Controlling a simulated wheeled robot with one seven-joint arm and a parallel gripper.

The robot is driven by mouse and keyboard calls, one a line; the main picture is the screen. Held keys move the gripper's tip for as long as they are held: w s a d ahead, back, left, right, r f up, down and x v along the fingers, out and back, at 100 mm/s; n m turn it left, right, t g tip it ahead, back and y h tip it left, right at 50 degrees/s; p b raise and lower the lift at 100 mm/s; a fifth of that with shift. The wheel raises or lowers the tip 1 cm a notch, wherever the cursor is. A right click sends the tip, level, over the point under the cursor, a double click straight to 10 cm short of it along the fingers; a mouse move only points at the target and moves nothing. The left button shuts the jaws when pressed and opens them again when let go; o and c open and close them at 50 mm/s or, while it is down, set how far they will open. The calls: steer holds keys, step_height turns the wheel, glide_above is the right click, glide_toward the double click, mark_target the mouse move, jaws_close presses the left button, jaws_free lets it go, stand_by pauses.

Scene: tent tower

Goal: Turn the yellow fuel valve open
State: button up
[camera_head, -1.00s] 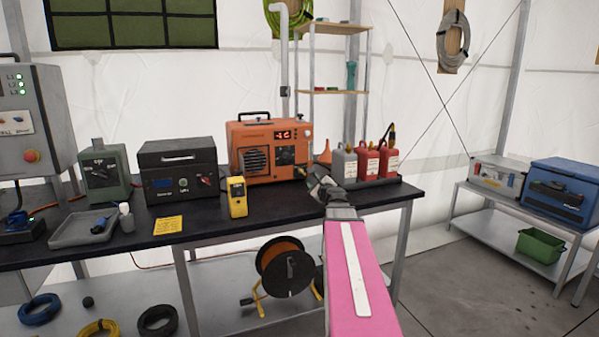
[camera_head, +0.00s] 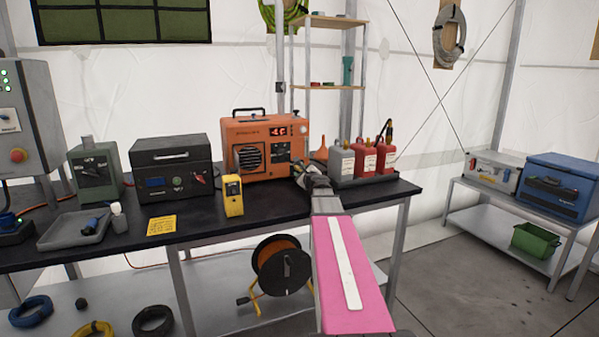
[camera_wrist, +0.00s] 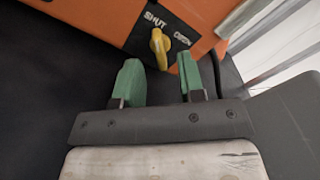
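The yellow fuel valve (camera_wrist: 158,46) is on a black plate on the orange machine (camera_wrist: 100,18), between the words SHUT and OPEN, with its handle beside the SHUT label. The orange machine, with a lit red display, stands on the black bench in the head view (camera_head: 262,128). My gripper (camera_wrist: 160,80) is open, with one green finger on either side of an empty gap. The valve is just beyond the fingertips, roughly in line with the gap. In the head view my gripper (camera_head: 300,170) is at the machine's right front corner and hides the valve.
A tray of fuel cans (camera_head: 362,182) and an orange funnel (camera_head: 321,153) stand close to the right of my gripper. A yellow meter (camera_head: 233,196) stands in front of the machine. The black bench top (camera_head: 275,204) is clear between the meter and my arm.

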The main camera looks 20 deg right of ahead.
mark_target(298, 169)
steer(key=w, duration=0.2)
steer(key=shift+w, duration=0.3)
jaws_close()
steer(key=shift+m, duration=0.4)
steer(key=m, duration=0.3)
steer(key=shift+m, duration=0.4)
steer(key=m, duration=0.4)
steer(key=shift+m, duration=0.3)
steer(key=m, duration=0.8)
steer(key=shift+s+m, duration=0.1)
steer(key=shift+m, duration=0.2)
